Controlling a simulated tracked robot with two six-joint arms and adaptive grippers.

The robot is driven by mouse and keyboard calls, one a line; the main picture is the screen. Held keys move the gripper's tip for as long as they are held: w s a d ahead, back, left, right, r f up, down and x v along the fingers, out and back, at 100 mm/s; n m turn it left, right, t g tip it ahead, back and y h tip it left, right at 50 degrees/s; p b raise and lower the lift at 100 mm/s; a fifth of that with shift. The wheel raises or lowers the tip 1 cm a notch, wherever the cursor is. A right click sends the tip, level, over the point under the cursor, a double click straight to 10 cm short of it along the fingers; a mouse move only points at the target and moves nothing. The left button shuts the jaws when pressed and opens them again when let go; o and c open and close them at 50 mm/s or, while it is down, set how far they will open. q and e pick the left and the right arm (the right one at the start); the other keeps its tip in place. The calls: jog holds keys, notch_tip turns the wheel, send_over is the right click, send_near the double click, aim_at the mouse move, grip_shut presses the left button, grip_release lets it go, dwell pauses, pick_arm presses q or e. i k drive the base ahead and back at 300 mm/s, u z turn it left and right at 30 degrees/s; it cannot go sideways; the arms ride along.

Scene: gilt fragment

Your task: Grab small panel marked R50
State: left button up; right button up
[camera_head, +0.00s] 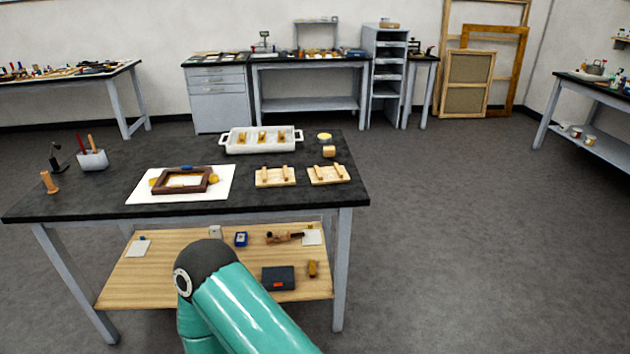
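No mark reading R50 can be made out in the head view, so I cannot tell which thing is the named panel. Two small pale wooden pieces lie side by side on the front right of the black-topped table (80,210): a left one (275,182) and a right one (328,179), each with raised wooden bars on top. A dark brown frame (205,183) with a pale middle lies on a white sheet (148,184) to their left. A teal arm link of mine rises at the bottom centre, in front of the table. Neither gripper shows.
A white tray (230,148) with several golden-brown pieces stands at the back of the table. A grey tool holder (93,160) stands at the left. A wooden lower shelf (150,280) carries small items. The floor right of the table (470,240) is clear.

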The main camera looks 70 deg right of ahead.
aim_at(337, 173)
jog(key=u, duration=0.6)
jog(key=i, duration=0.15)
jog(key=z, duration=2.8)
jog(key=i, duration=0.85)
jog(key=u, duration=0.25)
jog(key=k, duration=0.75)
jog(key=z, duration=0.25)
jog(key=i, duration=0.85)
jog(key=u, duration=0.1)
